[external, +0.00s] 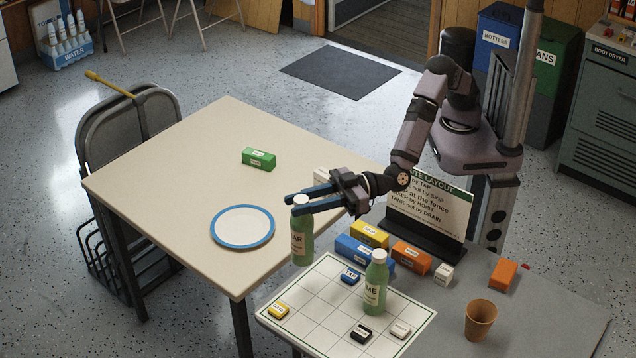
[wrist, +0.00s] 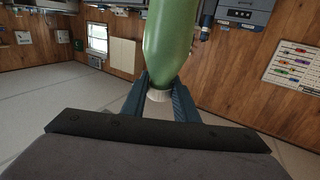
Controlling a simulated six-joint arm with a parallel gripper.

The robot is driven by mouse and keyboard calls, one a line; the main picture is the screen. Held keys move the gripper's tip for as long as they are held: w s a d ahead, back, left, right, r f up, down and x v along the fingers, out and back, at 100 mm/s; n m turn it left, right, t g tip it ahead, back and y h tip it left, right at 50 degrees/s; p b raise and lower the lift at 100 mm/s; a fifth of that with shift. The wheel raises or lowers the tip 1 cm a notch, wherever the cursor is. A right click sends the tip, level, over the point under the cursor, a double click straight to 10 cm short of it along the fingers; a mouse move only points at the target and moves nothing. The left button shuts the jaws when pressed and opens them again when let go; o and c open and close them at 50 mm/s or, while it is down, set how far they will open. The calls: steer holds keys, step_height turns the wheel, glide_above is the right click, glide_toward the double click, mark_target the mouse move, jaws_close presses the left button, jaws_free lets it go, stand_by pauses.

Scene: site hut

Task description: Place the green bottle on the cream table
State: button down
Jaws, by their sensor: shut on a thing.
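My gripper (external: 318,202) is shut on a green bottle (external: 302,240) with a white cap and a pale label. It grips the bottle near the cap and holds it upright in the air, close to the right edge of the cream table (external: 170,190). In the wrist view the green bottle (wrist: 170,40) sits between the two blue fingers (wrist: 160,100). A second green bottle (external: 375,285) with a white cap stands on the white grid board (external: 310,318). The label words are only partly readable.
On the cream table are a blue-rimmed plate (external: 243,227), a green block (external: 258,159) and a white block (external: 322,176) partly behind my arm. The grey table holds coloured blocks, a sign (external: 428,205) and a brown cup (external: 480,318). The cream table's left part is clear.

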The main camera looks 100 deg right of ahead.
steer(key=w+d+r+m+h, duration=0.35)
steer(key=w+d, duration=0.45)
steer(key=d, duration=0.5)
steer(key=w+d+m+h+b, duration=0.1)
steer(key=d+m+h, duration=0.35)
steer(key=d, duration=1.15)
steer(key=s+d+f+m+g+h, duration=0.2)
steer(key=s+d+m+g+h, duration=0.25)
steer(key=s+d+h, duration=0.4)
steer(key=s+d+f+m+g+h, duration=0.2)
steer(key=s+d+m+g+h, duration=0.25)
steer(key=s+d, duration=0.65)
step_height(320, 180, down, 10)
steer(key=w+d+n, duration=0.1)
steer(key=w+d, duration=0.1)
steer(key=shift+w+d+r, duration=0.15)
steer(key=c, duration=1.4)
jaws_free()
